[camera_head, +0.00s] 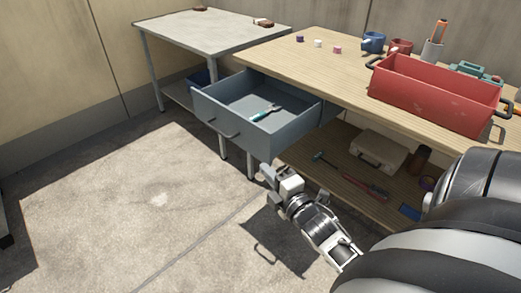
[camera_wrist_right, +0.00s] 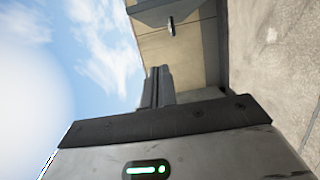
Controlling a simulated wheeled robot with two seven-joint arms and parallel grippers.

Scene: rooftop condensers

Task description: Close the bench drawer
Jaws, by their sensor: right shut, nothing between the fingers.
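The grey bench drawer (camera_head: 232,128) is pulled out from under the wooden bench top in the head view. Its front panel with a bar handle faces the lower left. A tool with a teal handle (camera_head: 262,115) lies inside it. My right gripper (camera_head: 268,182) is shut and empty, below and in front of the drawer's right part, apart from the handle in the picture. My left gripper is not in view.
The wooden bench (camera_head: 300,64) holds a red toolbox (camera_head: 432,98), mugs and small items. Its lower shelf (camera_head: 300,160) carries a beige case (camera_head: 377,151) and tools. A grey table (camera_head: 200,32) stands behind at left. The concrete floor (camera_head: 120,200) left of the drawer is clear.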

